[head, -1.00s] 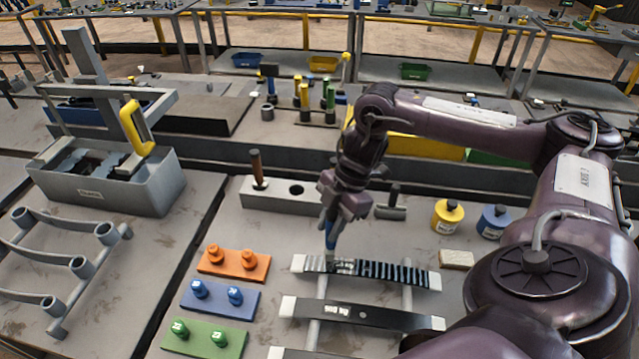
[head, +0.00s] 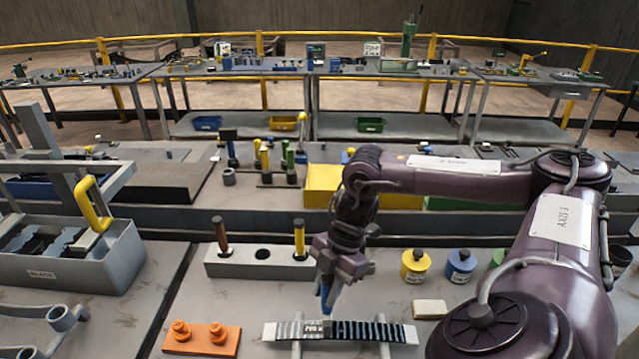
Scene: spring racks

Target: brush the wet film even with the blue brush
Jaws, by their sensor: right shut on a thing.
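My right gripper (head: 330,277) is shut on the blue brush (head: 327,297), which points down over a flat metal strip (head: 268,331). The brush tip is at or just above the strip, left of its middle; contact is hard to tell. The wet film (head: 372,332) shows dark, ridged stripes right of the brush. Left of the brush the strip is paler grey with fainter stripes. A small label sits near the tip. My left gripper is not in view.
Behind the strip, a grey block (head: 240,268) holds a brown-handled tool (head: 221,236) and a yellow-handled tool (head: 299,239), with an empty hole between. Yellow (head: 415,267) and blue (head: 461,267) pots stand right. An orange peg plate (head: 202,340) lies left.

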